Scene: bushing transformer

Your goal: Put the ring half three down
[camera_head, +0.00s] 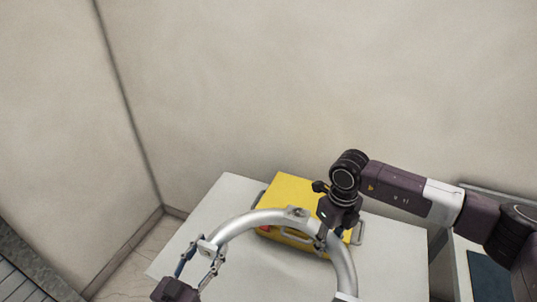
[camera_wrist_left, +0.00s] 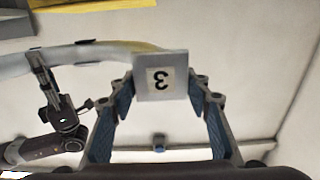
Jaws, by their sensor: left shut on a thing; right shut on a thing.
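The ring half three is a silver curved half ring (camera_head: 250,220), arching in front of a yellow case in the head view. Its square end plate marked "3" (camera_wrist_left: 161,78) shows in the left wrist view. My left gripper (camera_head: 207,250) is shut on the ring half's left end. Its blue-padded fingers (camera_wrist_left: 160,95) lie on either side of the plate. My right gripper (camera_head: 327,233) is shut on the ring half's right side. It also shows in the left wrist view (camera_wrist_left: 42,78). I cannot tell whether the ring half touches anything below.
A white table (camera_head: 218,202) stands against the wall, with the yellow case (camera_head: 290,190) at its back. Bare tabletop shows left and right of the case. Another surface with a dark blue panel (camera_head: 488,275) is at the far right. Walls close in behind and left.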

